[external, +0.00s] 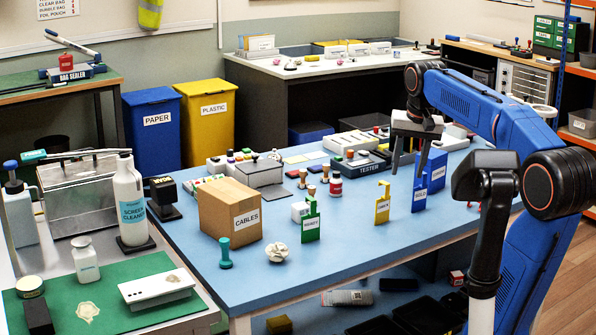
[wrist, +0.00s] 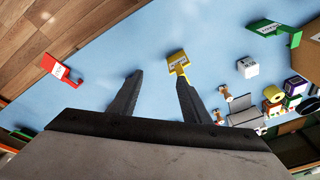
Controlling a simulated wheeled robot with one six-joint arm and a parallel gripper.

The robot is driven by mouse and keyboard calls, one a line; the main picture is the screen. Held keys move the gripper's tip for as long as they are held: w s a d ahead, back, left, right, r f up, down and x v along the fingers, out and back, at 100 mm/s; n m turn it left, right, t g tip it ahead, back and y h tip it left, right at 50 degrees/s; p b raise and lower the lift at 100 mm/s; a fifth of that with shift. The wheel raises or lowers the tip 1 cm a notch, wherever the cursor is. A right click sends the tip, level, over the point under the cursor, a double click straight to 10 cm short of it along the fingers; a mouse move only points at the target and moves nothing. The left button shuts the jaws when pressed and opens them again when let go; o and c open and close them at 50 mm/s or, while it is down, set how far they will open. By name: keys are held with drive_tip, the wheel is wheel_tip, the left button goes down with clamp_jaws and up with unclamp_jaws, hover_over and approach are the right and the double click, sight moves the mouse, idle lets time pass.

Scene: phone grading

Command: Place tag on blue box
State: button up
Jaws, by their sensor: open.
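My gripper (external: 408,172) is open and empty above the blue table. Both fingers point down, and they show in the wrist view (wrist: 160,79) with bare tabletop between them. A blue tag (external: 420,195) stands just below the right finger; I cannot make it out in the wrist view. A blue box (external: 437,171) with a white label is right behind it, partly hidden by the finger and tag. A yellow tag (external: 382,204) stands to the left, also beside a finger in the wrist view (wrist: 178,61). A green tag (external: 311,222) stands further left. A red tag (wrist: 61,69) lies left in the wrist view.
A cardboard box marked CABLES (external: 230,208), a white cube (external: 299,211) and a teal stamp (external: 225,252) stand on the left of the table. A tester (external: 358,165) and several small bottles and stamps line the back. The front middle is clear.

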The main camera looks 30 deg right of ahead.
drive_tip(key=s+a+f+n+t, duration=0.1)
drive_tip(key=s+a+f+n, duration=0.2)
drive_tip(key=s+f, duration=0.5)
drive_tip(key=s+a+f+n+t, duration=0.1)
drive_tip(key=s+a+f+n, duration=0.3)
drive_tip(key=s+f, duration=0.5)
wheel_tip(320, 180, down, 6)
drive_tip(key=shift+a+r+y, duration=0.25)
drive_tip(key=shift+a+y, duration=0.05)
drive_tip(key=shift+a, duration=0.65)
drive_tip(key=shift+s, duration=0.1)
drive_tip(key=o, duration=1.5)
drive_tip(key=shift+c, duration=0.2)
drive_tip(key=shift+r, duration=0.15)
